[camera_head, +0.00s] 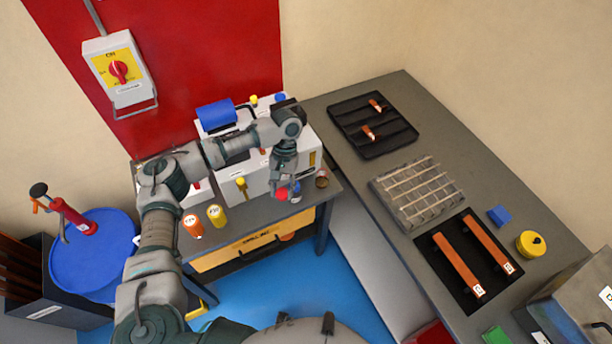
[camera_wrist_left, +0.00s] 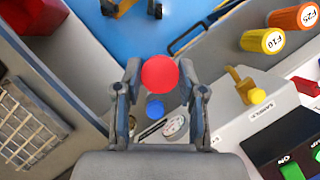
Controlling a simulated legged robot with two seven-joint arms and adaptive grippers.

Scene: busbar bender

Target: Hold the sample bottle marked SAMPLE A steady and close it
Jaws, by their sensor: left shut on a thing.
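My left gripper (camera_head: 285,188) reaches down at the front right of the white machine (camera_head: 255,185). Its fingers are closed around a round red knob (camera_wrist_left: 160,73), which also shows in the head view (camera_head: 281,194). A blue ball (camera_wrist_left: 154,107) lies just behind it in the wrist view. Beside it a yellow ball-ended handle (camera_wrist_left: 256,96) stands over a white tag that starts with SAMPLE (camera_wrist_left: 268,113). No SAMPLE A marking can be read, and I cannot tell which thing is that bottle. My right gripper is not in view.
Orange and yellow containers (camera_head: 216,215) stand left of the gripper. A small jar (camera_head: 321,180) stands close on its right. The grey bench (camera_head: 350,190) at right holds a black tray (camera_head: 388,146), a wire rack (camera_head: 400,205) and copper bars (camera_head: 486,242). Blue floor (camera_head: 275,285) is open in front.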

